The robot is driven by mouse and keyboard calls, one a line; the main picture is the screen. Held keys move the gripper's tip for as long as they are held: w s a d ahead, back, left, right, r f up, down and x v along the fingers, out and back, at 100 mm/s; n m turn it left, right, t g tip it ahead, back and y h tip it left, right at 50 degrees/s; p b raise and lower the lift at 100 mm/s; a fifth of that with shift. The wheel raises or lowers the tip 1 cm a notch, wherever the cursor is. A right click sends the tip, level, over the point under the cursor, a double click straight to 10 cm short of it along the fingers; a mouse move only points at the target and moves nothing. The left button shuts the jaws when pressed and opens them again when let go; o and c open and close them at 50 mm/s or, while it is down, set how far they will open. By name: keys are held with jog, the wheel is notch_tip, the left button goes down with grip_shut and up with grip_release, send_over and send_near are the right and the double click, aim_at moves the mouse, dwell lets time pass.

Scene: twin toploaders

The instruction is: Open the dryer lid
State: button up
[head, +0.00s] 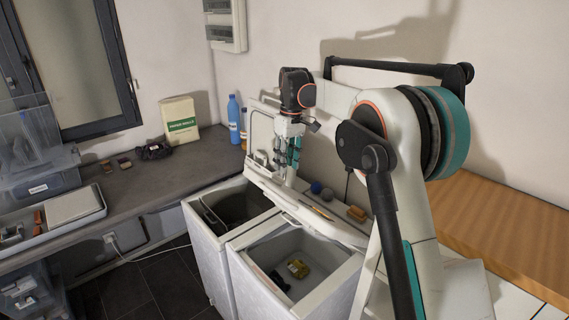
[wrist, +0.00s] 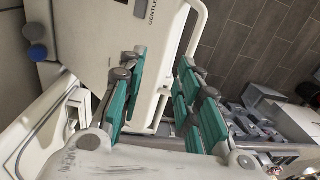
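Two white top-loading machines stand side by side in the head view, the left one (head: 205,238) with a dark tub and the right one (head: 243,282) with a pale interior. I cannot tell which machine is the dryer. My gripper (head: 289,176) points down near the lids at the back.
A yellow item (head: 298,268) lies inside the right machine. A grey counter (head: 150,185) with bottles and a box is at left; a wooden top (head: 500,225) is at right.

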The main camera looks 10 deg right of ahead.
notch_tip(320, 180, up, 5)
jog(key=w+d+p, duration=0.1)
jog(key=d+p, duration=0.1)
jog(key=p, duration=0.1)
jog(key=shift+w+d+p, duration=0.25)
jog(key=shift+w+p, duration=0.1)
jog(key=shift+r, duration=0.15)
jog(key=shift+c, duration=0.6)
